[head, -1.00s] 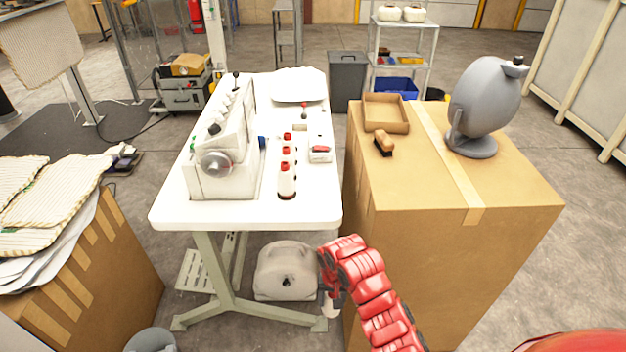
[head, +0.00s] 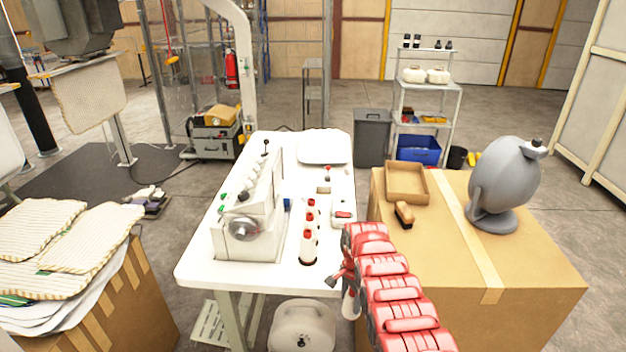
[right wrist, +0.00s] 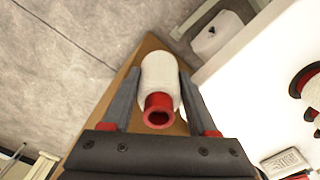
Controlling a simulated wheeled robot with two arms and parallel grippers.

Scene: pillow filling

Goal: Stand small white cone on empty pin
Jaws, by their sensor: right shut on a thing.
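The small white cone (right wrist: 160,78), with a red tube end, sits between the two fingers of my right gripper (right wrist: 160,95) in the right wrist view. The fingers are shut on its sides. In the head view my right gripper (head: 343,286) is at the table's front right corner, and the white cone (head: 350,304) hangs below it, partly hidden. A row of white cones with red tops (head: 308,246) stands on the white table beside the machine. I cannot make out the empty pin. My left gripper is out of view.
The white sewing machine (head: 250,225) fills the table's left side. A small white box with a red top (head: 342,214) lies right of the cones. A cardboard box (head: 470,265) stands right of the table, bearing a tray (head: 407,196), a brush (head: 404,213) and a grey device (head: 505,185).

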